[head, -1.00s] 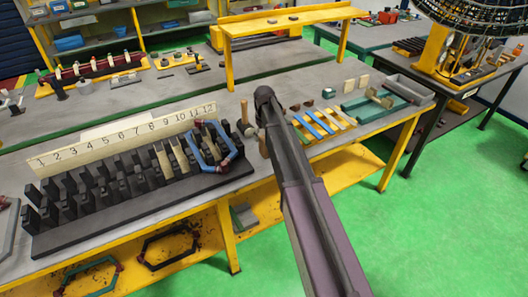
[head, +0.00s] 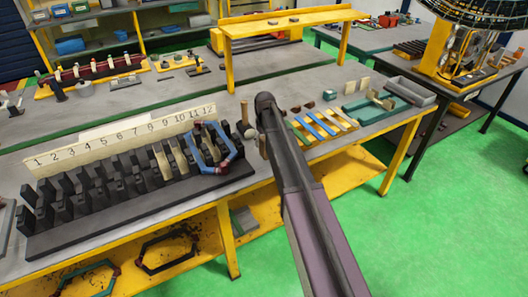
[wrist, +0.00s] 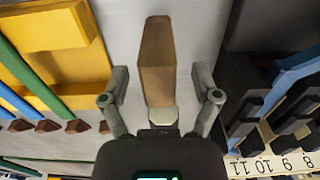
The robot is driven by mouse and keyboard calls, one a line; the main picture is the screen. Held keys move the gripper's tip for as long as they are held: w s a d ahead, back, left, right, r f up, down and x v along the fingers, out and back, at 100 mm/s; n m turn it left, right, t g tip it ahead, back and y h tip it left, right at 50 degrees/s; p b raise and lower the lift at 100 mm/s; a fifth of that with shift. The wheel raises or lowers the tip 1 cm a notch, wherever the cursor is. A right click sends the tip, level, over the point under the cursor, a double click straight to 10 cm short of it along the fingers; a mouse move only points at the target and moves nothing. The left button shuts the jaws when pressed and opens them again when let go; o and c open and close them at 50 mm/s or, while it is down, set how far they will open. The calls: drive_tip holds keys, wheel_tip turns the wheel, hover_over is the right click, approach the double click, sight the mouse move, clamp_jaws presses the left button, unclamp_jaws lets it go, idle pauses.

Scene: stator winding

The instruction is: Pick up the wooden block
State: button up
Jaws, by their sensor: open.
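The wooden block (wrist: 157,60) is a long brown piece lying on the grey bench in the wrist view. My gripper (wrist: 160,82) is open, with one finger on each side of the block and a visible gap on both sides. A pale grey piece (wrist: 162,115) shows at the block's near end, close to the gripper's palm. In the head view, a brown part of the block (head: 263,146) shows beside my arm. My arm hides the rest of it and the gripper's fingers there.
A dark stator rack (head: 120,200) with a numbered strip (head: 125,137) and a blue coil (head: 212,150) stands left of my arm. To the right are a yellow rack with blue strips (head: 320,125) and a grey tray (head: 411,91). A yellow shelf (head: 290,20) stands behind.

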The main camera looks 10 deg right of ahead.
drive_tip(key=shift+f+b, duration=1.35)
drive_tip(key=shift+f, duration=0.3)
clamp_jaws()
